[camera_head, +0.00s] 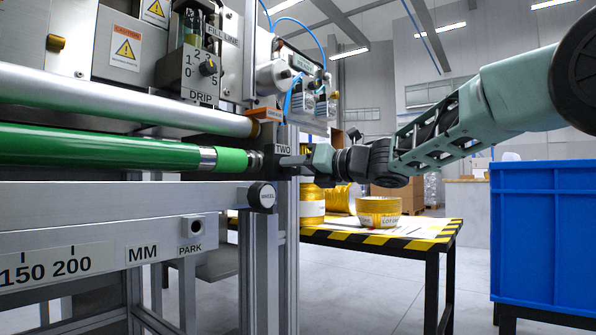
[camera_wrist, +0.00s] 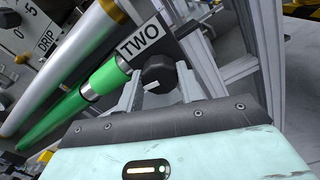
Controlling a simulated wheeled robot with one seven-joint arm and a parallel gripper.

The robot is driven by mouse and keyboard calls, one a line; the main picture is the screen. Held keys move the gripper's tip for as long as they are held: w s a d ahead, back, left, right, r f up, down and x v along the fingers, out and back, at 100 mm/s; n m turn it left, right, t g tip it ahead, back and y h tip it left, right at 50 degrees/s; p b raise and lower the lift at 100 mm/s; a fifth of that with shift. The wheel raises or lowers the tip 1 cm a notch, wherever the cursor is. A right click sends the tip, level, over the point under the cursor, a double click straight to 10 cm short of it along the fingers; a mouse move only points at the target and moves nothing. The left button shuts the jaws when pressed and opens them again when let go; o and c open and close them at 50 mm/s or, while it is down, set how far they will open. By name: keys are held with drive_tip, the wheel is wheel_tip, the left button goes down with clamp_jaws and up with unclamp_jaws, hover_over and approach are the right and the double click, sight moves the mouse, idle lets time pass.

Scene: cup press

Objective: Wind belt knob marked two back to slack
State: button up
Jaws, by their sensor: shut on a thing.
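The label TWO (camera_head: 283,149) sits on a dark block at the right end of the green roller (camera_head: 110,148). In the wrist view the label TWO (camera_wrist: 140,39) is beside a black knob (camera_wrist: 158,72) with a short white mark on its face. My gripper (camera_wrist: 157,88) has its fingers on either side of this knob and is shut on it. The white mark points toward the lower left in that view. In the head view my gripper (camera_head: 292,161) reaches in from the right at the label, and its fingers mostly hide the knob.
A knob marked WHEEL (camera_head: 262,196) is below on the rail end. A DRIP dial (camera_head: 208,68) is above. A striped-edge table (camera_head: 440,235) with yellow rolls (camera_head: 378,212) stands behind. A blue bin (camera_head: 541,235) is at the right. An upright metal post stands close to my gripper.

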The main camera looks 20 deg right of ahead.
drive_tip(key=shift+f, duration=0.1)
drive_tip(key=o, duration=1)
drive_tip(key=p+v, duration=0.5)
drive_tip(key=v, duration=1.2)
drive_tip(key=shift+s+d, duration=0.15)
